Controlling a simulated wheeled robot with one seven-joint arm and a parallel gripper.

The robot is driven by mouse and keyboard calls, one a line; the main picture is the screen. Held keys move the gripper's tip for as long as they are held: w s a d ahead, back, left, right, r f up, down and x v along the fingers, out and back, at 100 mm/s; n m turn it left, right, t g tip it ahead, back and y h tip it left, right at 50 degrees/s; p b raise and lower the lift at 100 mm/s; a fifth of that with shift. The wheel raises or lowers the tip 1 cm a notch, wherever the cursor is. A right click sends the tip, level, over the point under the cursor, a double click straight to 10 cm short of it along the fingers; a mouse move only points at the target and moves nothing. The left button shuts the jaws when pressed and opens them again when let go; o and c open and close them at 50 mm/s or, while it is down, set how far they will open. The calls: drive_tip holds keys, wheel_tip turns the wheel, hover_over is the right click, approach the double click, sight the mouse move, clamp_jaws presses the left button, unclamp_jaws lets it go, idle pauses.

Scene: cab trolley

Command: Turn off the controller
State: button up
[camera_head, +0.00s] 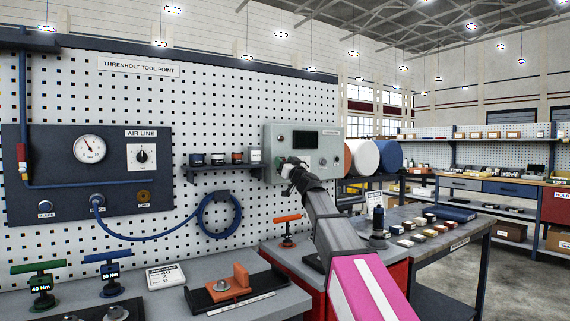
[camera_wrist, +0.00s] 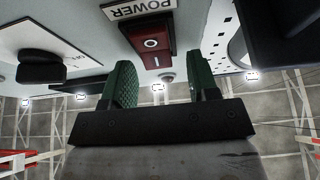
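The controller (camera_head: 328,150) is a grey-green box with a dark display (camera_head: 304,140), mounted on the pegboard. In the wrist view its pale face shows upside down, with a label reading POWER (camera_wrist: 139,9). My gripper (camera_wrist: 161,75) is open and empty. Its two green fingers point at the panel near the switch, one to each side. I cannot tell if they touch the panel. In the head view my gripper (camera_head: 287,165) is at the box's lower left, and my arm hides the switch.
A shelf with small jars (camera_head: 217,159) is left of the controller. A bench with tools (camera_head: 225,288) stands below.

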drive_tip(key=shift+s+d, duration=0.1)
drive_tip(key=v, duration=1)
drive_tip(key=shift+s+d+f, duration=0.15)
drive_tip(key=shift+s+f, duration=0.05)
drive_tip(key=shift+s, duration=0.05)
